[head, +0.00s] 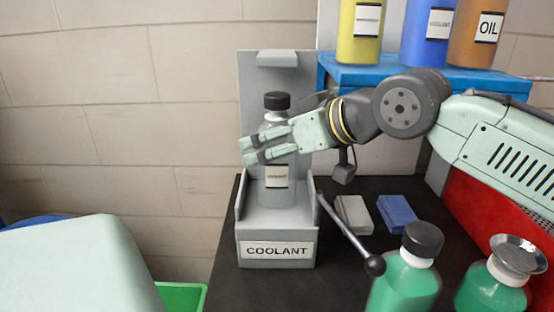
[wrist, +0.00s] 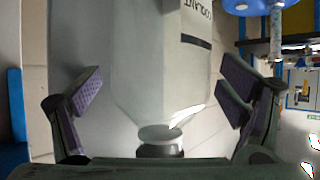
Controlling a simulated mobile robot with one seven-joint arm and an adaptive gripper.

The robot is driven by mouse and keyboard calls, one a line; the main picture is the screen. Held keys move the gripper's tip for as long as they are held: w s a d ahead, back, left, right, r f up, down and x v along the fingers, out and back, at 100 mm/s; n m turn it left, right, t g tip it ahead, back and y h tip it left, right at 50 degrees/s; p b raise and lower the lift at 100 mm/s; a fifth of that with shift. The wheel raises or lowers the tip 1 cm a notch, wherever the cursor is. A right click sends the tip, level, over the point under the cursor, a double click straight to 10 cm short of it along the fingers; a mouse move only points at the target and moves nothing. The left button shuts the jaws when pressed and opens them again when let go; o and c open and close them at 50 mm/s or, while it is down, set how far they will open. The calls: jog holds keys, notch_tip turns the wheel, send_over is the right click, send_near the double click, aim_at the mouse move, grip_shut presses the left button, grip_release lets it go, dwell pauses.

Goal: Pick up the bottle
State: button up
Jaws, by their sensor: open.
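A grey bottle (head: 277,190) with a black cap and a small label stands upright in a grey holder marked COOLANT (head: 240,215). My gripper (head: 248,151) reaches in from the right at the bottle's upper part, its fingers hiding part of it. In the wrist view the bottle (wrist: 160,75) fills the middle, its dark cap toward the lower edge.
A lever with a black ball end (head: 374,265) stands right of the holder. Green bottles (head: 405,285) are at the front right. A grey block (head: 354,214) and a blue block (head: 397,214) lie on the dark bench. Yellow, blue and brown bottles stand on a blue shelf (head: 350,72) behind.

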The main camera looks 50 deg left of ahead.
jog(key=c, duration=1.2)
